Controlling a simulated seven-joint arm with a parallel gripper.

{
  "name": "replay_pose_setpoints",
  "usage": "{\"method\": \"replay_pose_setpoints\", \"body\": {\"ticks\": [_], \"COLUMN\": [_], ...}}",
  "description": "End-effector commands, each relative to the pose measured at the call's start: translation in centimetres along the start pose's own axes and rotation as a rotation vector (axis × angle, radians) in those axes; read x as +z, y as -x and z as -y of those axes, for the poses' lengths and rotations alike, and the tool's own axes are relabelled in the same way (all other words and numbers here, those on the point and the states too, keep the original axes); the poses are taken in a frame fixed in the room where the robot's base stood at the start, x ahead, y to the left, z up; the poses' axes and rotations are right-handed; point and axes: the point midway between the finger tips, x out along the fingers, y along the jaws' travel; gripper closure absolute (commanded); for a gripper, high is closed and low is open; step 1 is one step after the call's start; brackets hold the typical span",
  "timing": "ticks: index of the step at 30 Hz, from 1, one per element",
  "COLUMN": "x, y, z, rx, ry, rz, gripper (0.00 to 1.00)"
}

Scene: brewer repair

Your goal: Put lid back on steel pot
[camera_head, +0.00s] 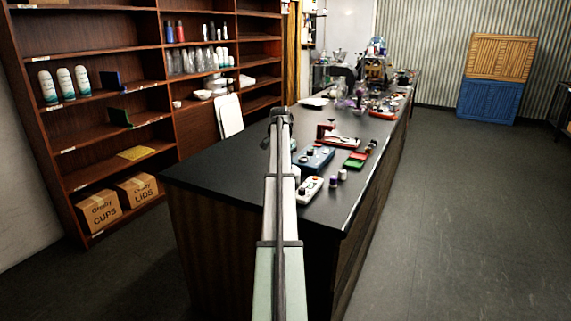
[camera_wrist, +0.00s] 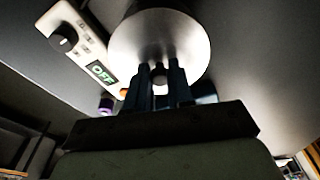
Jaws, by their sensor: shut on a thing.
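In the wrist view a round, shiny steel lid (camera_wrist: 135,38) lies ahead of my gripper (camera_wrist: 160,78). The dark fingers are closed around the small dark knob at the lid's near side. A darker shape shows past the lid's far edge at the top of the frame; I cannot tell if it is the steel pot or if the lid touches it. In the head view my raised arm hides the fingers, and neither lid nor pot can be made out.
A white device with a black dial and a green "OFF" display (camera_wrist: 100,72) lies beside the lid. It seems to be the white device (camera_head: 309,189) on the black counter (camera_head: 225,165). A blue device (camera_head: 314,158) and several small items stand nearby. Brown shelves (camera_head: 130,75) are at left.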

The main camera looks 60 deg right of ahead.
Motion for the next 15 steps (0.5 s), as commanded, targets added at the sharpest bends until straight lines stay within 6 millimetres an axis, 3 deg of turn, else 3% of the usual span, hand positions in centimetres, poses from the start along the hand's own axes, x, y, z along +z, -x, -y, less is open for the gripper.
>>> {"method": "replay_pose_setpoints", "body": {"ticks": [14, 15], "x": [0.0, 0.0], "y": [-0.02, -0.02], "z": [0.01, 0.01], "rx": [0.0, 0.0], "ry": [0.0, 0.0], "rz": [0.0, 0.0], "gripper": [1.0, 0.75]}}
